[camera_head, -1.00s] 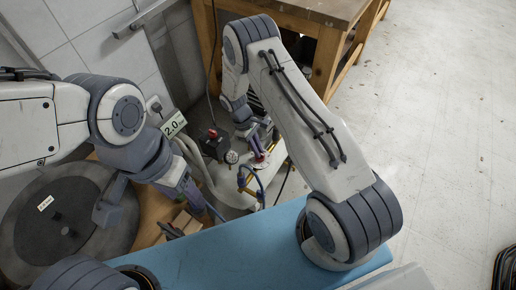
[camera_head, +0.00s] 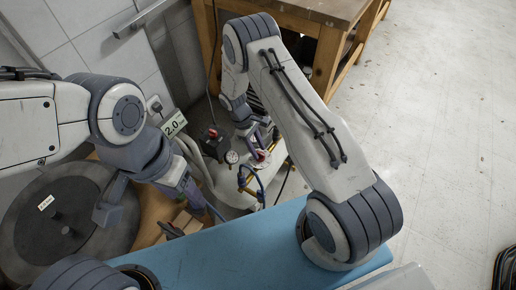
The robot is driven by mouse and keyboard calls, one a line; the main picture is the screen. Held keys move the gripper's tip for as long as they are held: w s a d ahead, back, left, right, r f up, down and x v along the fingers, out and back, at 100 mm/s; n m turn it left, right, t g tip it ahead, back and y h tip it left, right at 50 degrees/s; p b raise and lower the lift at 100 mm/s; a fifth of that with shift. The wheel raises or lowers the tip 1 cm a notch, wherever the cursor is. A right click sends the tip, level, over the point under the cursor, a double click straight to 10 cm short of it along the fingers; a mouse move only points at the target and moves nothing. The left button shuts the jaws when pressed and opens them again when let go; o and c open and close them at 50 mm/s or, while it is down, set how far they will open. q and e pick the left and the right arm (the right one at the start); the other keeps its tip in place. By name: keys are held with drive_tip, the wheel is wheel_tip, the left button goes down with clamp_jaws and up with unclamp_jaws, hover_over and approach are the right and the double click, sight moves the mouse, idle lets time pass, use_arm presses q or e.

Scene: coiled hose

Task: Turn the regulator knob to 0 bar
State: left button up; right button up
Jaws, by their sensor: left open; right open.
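The regulator knob (camera_head: 259,155) is a small red shape on top of the compressor, near the middle of the camera_head view. A small round white gauge (camera_head: 231,157) sits just left of it. My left gripper (camera_head: 188,192) is open, pointing down to the left of the compressor and apart from the knob.
A black box with a red top (camera_head: 213,139) stands beside the gauge. A blue hose (camera_head: 256,186) and a yellow part lie in front. The floor at right is mostly clear.

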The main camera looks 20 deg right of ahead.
drive_tip(key=v, duration=1)
drive_tip(key=shift+w, duration=0.1)
drive_tip(key=s+a+r+t+y+p, duration=0.1)
drive_tip(key=s+a+r+p, duration=0.3)
drive_tip(key=r, duration=0.6)
drive_tip(key=s+a+r+t+p, duration=0.1)
drive_tip(key=s+a+r, duration=0.35)
drive_tip(key=r, duration=0.65)
drive_tip(key=s+a+r+y+p, duration=0.1)
drive_tip(key=s+r+p, duration=0.1)
drive_tip(key=s+r, duration=0.4)
drive_tip(key=s+a+r+t+y+p, duration=0.1)
drive_tip(key=s+r+p, duration=0.2)
drive_tip(key=s, duration=1)
wheel_tip(320, 180, up, 3)
drive_tip(key=shift+s+a+r+m+y, duration=0.2)
drive_tip(key=shift+m+y, duration=0.1)
drive_tip(key=shift+y, duration=0.1)
drive_tip(key=shift+d, duration=0.1)
